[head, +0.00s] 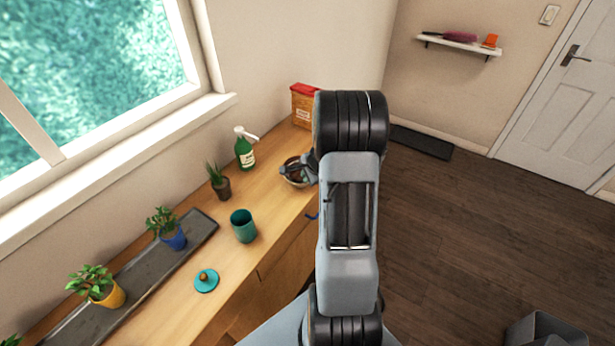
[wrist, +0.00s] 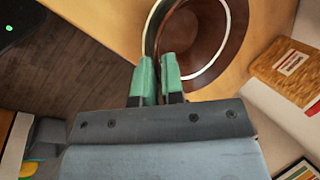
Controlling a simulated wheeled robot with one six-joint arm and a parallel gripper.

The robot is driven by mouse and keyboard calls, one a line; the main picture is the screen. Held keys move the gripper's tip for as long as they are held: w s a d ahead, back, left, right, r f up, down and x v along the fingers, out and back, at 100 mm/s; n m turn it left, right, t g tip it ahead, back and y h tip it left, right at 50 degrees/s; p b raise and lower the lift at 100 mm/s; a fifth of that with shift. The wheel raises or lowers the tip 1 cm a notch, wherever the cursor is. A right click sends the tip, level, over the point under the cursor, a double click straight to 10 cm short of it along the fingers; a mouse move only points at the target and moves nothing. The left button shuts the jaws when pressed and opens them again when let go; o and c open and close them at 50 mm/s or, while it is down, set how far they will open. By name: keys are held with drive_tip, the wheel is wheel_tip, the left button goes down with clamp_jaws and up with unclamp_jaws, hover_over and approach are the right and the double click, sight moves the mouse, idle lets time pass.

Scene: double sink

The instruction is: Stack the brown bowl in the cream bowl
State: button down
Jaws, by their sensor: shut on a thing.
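The brown bowl (wrist: 197,32) fills the top middle of the wrist view, with its dark inside facing me. My gripper (wrist: 159,62) has its green fingertips closed on the near left part of the bowl's rim. A pale ring runs around the brown inside; I cannot tell whether it belongs to this bowl or to the cream bowl. In the head view, a pale bowl edge (head: 293,184) shows beneath my gripper (head: 302,169) with dark brown inside it. The arm partly hides this spot, so I cannot tell whether the bowls touch.
A red-topped box (head: 304,106) and a green soap bottle (head: 244,150) stand behind the bowls. A small plant (head: 219,184), a teal cup (head: 243,226) and a teal lid (head: 206,281) are to the left. The counter's front edge is close.

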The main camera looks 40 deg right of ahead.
drive_tip(key=shift+f, duration=0.1)
drive_tip(key=shift+f+b, duration=0.5)
drive_tip(key=shift+b, duration=0.1)
drive_tip(key=c, duration=1.2)
unclamp_jaws()
drive_tip(key=shift+r, duration=0.1)
drive_tip(key=shift+c, duration=0.2)
